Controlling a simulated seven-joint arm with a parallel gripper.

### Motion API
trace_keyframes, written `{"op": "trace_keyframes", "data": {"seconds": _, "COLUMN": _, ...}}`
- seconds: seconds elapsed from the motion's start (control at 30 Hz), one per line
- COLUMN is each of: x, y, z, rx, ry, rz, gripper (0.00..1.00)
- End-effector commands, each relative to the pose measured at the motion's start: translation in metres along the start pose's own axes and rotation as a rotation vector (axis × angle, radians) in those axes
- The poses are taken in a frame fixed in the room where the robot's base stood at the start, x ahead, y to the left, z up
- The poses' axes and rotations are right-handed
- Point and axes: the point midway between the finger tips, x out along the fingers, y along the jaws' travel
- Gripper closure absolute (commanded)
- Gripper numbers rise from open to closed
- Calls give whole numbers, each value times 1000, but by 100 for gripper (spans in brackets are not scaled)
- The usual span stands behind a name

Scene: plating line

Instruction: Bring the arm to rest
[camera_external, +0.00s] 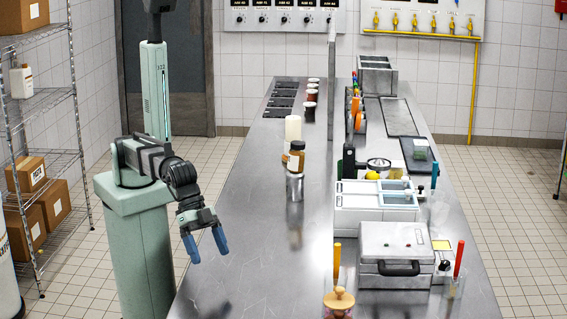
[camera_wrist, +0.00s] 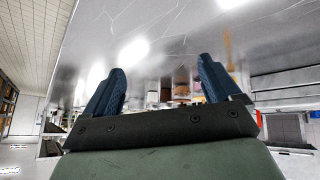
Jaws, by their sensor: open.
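My gripper (camera_external: 207,244) hangs at the left edge of the steel counter (camera_external: 258,235) in the external view, its two blue fingers spread apart with nothing between them. In the wrist view my gripper (camera_wrist: 160,85) also shows open and empty, with bare, shiny counter beyond the fingers. The arm is bent and reaches a short way out from its green base column. The fingers look clear of every object on the counter.
A metal can (camera_external: 294,187), a brown jar (camera_external: 297,155) and a white cylinder (camera_external: 292,130) stand mid-counter. A white container unit (camera_external: 375,215) and a grey case (camera_external: 396,240) stand right. The near left counter is bare. A wire shelf (camera_external: 45,100) stands left.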

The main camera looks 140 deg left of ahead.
Motion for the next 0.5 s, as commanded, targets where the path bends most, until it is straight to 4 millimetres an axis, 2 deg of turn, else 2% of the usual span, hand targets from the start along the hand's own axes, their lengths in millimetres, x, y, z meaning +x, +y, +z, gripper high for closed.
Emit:
{"op": "trace_keyframes", "data": {"seconds": 0.03, "x": 11, "y": 31, "z": 11, "rx": 38, "ry": 1, "rz": 32, "gripper": 10}}
{"op": "trace_keyframes", "data": {"seconds": 0.1, "x": 23, "y": 67, "z": 26, "rx": 84, "ry": 10, "rz": 76, "gripper": 10}}
{"op": "trace_keyframes", "data": {"seconds": 0.3, "x": 45, "y": 152, "z": 67, "rx": 190, "ry": 32, "rz": 179, "gripper": 10}}
{"op": "trace_keyframes", "data": {"seconds": 0.4, "x": 58, "y": 179, "z": 92, "rx": 248, "ry": 33, "rz": 205, "gripper": 10}}
{"op": "trace_keyframes", "data": {"seconds": 0.5, "x": 78, "y": 179, "z": 114, "rx": 316, "ry": 20, "rz": 187, "gripper": 10}}
